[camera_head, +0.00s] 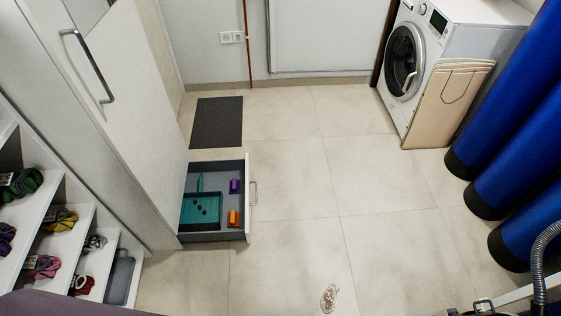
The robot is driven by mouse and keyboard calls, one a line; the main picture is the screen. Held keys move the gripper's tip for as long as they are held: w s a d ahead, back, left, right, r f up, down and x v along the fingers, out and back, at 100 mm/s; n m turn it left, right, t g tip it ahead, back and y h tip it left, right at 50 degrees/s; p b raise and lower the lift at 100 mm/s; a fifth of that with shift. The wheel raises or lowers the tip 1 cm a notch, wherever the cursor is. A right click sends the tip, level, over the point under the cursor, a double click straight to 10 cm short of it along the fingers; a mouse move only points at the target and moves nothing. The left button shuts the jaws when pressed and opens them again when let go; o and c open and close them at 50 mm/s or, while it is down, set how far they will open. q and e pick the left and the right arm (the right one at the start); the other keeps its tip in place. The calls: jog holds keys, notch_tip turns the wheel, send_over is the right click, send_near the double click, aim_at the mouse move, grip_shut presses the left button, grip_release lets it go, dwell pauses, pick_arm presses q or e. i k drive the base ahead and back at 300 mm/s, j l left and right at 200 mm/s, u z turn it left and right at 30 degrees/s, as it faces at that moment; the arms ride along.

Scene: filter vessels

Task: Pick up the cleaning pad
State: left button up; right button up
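An open drawer (247,214) at the bottom of the white cabinet stands out over the floor. In it lie a teal tray-like piece (203,208), a thin teal piece (200,182), a small purple block-like item (235,186) and a small orange block-like item (233,218). The purple and orange items are apart, on the drawer's right side. I cannot tell from this view which of these, if any, is the cleaning pad. Neither of my grippers is in view.
A dark mat (217,122) lies beyond the drawer. A washing machine (440,55), beige folded board (445,105) and blue cylinders (515,150) stand right.

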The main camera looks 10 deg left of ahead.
aim_at(234, 183)
jog(key=i+l, duration=0.2)
jog(key=i, duration=0.35)
jog(key=i+l, duration=0.2)
jog(key=i, duration=0.3)
jog(key=i+l+u, duration=0.2)
jog(key=u, duration=0.25)
jog(key=i+l+u, duration=0.25)
jog(key=u, duration=0.2)
jog(key=i+l+u, duration=0.15)
jog(key=l+u, duration=0.3)
jog(key=i+l+u, duration=0.1)
jog(key=l+u, duration=0.35)
jog(key=j, duration=0.1)
